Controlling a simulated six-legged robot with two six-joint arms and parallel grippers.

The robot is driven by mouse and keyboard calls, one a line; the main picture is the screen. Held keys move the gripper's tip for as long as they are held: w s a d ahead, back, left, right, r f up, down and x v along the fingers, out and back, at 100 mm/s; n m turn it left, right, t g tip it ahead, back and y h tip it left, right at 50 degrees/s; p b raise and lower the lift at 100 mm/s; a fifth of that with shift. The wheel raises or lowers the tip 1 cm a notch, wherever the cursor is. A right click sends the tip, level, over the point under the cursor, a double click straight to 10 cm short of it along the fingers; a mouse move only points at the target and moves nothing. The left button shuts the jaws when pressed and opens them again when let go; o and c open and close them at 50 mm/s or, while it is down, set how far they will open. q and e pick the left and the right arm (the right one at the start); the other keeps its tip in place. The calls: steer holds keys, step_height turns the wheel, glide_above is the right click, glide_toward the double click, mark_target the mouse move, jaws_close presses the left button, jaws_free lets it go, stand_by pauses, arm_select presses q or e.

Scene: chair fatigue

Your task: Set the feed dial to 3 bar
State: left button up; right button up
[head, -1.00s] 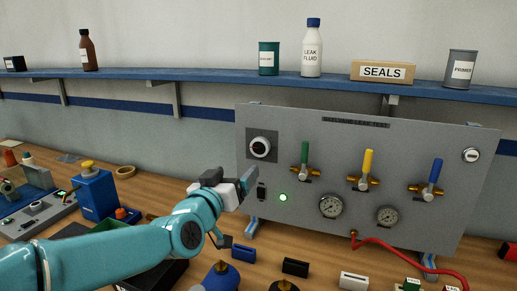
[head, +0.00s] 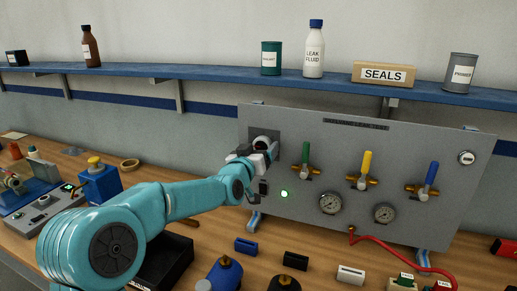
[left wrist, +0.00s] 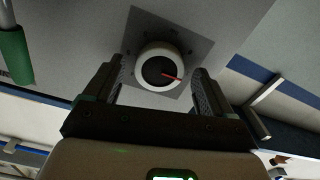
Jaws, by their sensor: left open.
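The feed dial (head: 261,142) is a round knob with a white rim and dark face on a dark square plate at the upper left of the grey panel (head: 400,142). In the left wrist view the dial (left wrist: 158,68) shows a red pointer aimed right and slightly down; its scale marks are too small to read. My left gripper (head: 268,150) is at the dial, partly covering it. In the left wrist view its open fingers (left wrist: 158,85) stand on either side of the dial, with gaps visible. My right gripper is not in view.
The panel also holds green (head: 306,153), yellow (head: 366,163) and blue (head: 431,174) valve levers, two gauges (head: 331,202) and a lit green lamp (head: 284,194). A red hose (head: 400,264) runs below. A blue shelf (head: 210,74) with bottles and boxes runs above.

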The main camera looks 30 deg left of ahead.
arm_select(q)
steer(key=c, duration=1.1)
steer(key=shift+o, duration=0.2)
steer(key=shift+m, duration=0.4)
steer(key=shift+m+b, duration=0.6)
steer(key=shift+m, duration=0.4)
steer(key=m, duration=0.4)
steer(key=shift+d+m, duration=0.1)
steer(key=shift+m, duration=0.2)
steer(key=m, duration=1)
steer(key=shift+p, duration=0.35)
steer(key=shift+m, duration=0.3)
